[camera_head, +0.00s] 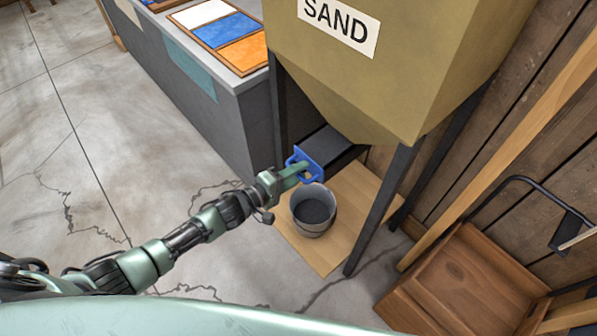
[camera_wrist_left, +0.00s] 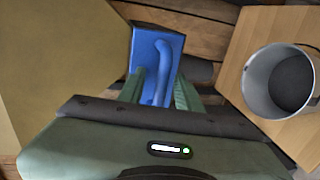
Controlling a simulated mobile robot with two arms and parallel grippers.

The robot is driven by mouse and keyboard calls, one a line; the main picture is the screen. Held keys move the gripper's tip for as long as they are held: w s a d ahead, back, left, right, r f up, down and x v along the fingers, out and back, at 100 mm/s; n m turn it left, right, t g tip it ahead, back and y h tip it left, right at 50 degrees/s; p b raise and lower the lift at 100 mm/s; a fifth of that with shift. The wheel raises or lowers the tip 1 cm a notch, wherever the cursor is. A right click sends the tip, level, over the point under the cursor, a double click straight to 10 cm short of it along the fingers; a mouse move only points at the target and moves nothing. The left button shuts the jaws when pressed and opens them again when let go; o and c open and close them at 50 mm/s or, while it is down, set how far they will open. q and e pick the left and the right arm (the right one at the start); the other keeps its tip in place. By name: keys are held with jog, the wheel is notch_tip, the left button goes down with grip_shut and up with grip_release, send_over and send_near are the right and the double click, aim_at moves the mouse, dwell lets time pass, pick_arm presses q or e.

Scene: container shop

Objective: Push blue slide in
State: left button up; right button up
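The blue slide (camera_head: 302,165) is a plate with a bar handle at the end of a dark chute under the sand hopper (camera_head: 375,62). In the left wrist view the slide (camera_wrist_left: 147,48) is straight ahead with its curved handle (camera_wrist_left: 164,72) towards me. My left gripper (camera_head: 300,168) is at the slide. In the wrist view its green fingers (camera_wrist_left: 161,85) stand on both sides of the handle, with gaps showing, so it looks open around it. Contact with the plate cannot be told. My right gripper is in neither view.
A metal bucket (camera_head: 314,212) with a dark grey inside stands on a wooden board (camera_head: 345,232) just below the slide. Dark hopper legs (camera_head: 382,208) stand close to the right. A grey counter (camera_head: 215,110) is behind left. A wooden crate (camera_head: 465,285) is at right. Floor at left is clear.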

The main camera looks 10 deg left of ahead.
pick_arm(q)
jog(key=v, duration=0.7)
jog(key=shift+s, duration=0.2)
jog(key=shift+a, duration=0.15)
jog(key=s+a+f+m+g+y, duration=0.1)
jog(key=s+a+f+m+y, duration=0.25)
jog(key=f, duration=0.55)
jog(key=s+a+f+g+y, duration=0.2)
jog(key=s+a+f, duration=0.2)
jog(key=s+f, duration=0.3)
jog(key=s+a+f+m+g+y, duration=0.1)
jog(key=s+a+f+m+y, duration=0.15)
jog(key=f, duration=0.75)
jog(key=s+f+m+g, duration=0.3)
jog(key=s+f, duration=0.3)
jog(key=s, duration=0.9)
jog(key=s+d+f+m+g+y, duration=0.1)
jog(key=s+f+m+g, duration=0.2)
jog(key=s, duration=1.2)
notch_tip(320, 180, down, 3)
jog(key=shift+f+m+g+y, duration=0.15)
jog(key=shift+m+g+y, duration=0.2)
jog(key=shift+g, duration=0.25)
